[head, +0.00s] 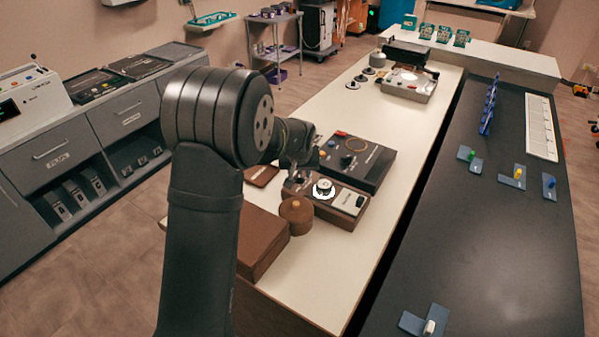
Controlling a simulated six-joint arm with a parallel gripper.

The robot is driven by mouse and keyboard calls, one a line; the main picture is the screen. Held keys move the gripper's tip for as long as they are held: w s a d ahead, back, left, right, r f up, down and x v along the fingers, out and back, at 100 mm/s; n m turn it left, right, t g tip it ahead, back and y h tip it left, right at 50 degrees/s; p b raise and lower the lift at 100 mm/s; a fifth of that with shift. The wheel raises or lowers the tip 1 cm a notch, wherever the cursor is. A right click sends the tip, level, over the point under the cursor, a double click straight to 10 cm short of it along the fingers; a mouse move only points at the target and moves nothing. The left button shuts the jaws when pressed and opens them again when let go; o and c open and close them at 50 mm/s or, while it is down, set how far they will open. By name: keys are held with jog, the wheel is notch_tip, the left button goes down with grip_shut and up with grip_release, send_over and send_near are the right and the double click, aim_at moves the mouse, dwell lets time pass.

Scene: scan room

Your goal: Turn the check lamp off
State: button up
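A brown control box (345,212) sits on the cream bench, with a bright white round part (324,189) on its top that looks like a dial or lamp. A small white piece, perhaps a switch or label, is at the box's right end. Farther back, a grey case (409,90) carries a bright, glowing patch. No readable label tells me which of these is the check lamp. My gripper (308,158) is above and behind the brown box, apart from the white round part. My wrist hides part of it, and its fingers are too small and dark to read.
A dark panel box (368,160) with a red knob stands just behind the brown box. Small discs (353,85) lie farther back.

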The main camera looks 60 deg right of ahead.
jog(key=shift+f, duration=0.1)
grip_shut()
